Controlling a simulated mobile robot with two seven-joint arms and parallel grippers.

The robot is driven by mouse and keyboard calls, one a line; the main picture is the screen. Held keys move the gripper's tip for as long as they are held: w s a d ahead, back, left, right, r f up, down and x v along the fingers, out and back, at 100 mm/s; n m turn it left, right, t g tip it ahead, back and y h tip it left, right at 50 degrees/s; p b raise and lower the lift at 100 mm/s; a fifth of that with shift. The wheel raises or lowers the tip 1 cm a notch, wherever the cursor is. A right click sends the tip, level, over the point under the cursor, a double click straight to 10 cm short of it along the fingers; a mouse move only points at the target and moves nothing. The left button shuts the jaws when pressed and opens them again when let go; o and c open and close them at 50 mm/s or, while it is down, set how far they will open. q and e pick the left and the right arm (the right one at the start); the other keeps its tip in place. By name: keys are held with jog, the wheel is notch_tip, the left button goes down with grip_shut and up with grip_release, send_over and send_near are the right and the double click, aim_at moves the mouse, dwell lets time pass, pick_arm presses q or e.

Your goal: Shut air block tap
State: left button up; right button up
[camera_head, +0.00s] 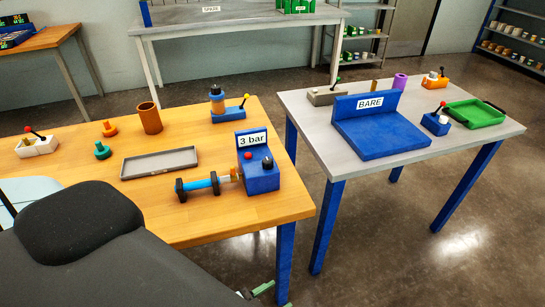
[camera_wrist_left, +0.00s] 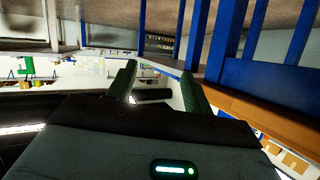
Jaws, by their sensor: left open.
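A blue block labelled "3 bar" (camera_head: 259,178) stands near the right edge of the wooden table. It has a red ball (camera_head: 248,155) on its front and a black knob (camera_head: 267,162); I take it for the air block, but cannot tell how its tap is set. A blue cylinder with black ends (camera_head: 198,186) lies against its left side. My left gripper (camera_head: 262,291) shows partly at the bottom, in front of and below the table edge, away from the block. In the left wrist view its green fingers (camera_wrist_left: 160,78) are apart with nothing held.
The wooden table (camera_head: 225,232) also holds a grey tray (camera_head: 160,163), a brown cup (camera_head: 149,118) and a yellow-ball lever block (camera_head: 233,114). A grey table (camera_head: 310,115) with a blue "BARE" stand (camera_head: 380,140) and a green tray (camera_head: 474,113) stands right, across a floor gap.

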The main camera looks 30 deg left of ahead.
pick_arm(q)
jog(key=w+d+r+m+g+h+b, duration=0.1)
jog(key=w+d+r+m+h, duration=0.9)
jog(key=w+r+m+h, duration=0.4)
notch_tip(320, 180, up, 12)
jog(key=r+m+g+y+b, duration=0.1)
jog(key=m+g+y+b, duration=0.2)
jog(key=m+g+y, duration=1.15)
send_over(268, 160)
jog(key=n+y, duration=0.1)
jog(key=n+t+y, duration=0.1)
jog(key=n, duration=0.1)
jog(key=n+t+y, duration=0.1)
jog(key=shift+s+a+f+y, duration=0.1)
jog(key=shift+f+y, duration=0.15)
jog(key=shift+f, duration=3.95)
pick_arm(e)
jog(key=s+f+g, duration=0.1)
jog(key=s+f, duration=0.2)
jog(key=f, duration=0.2)
jog(key=shift+s+a+f, duration=0.25)
jog(key=shift+s, duration=0.15)
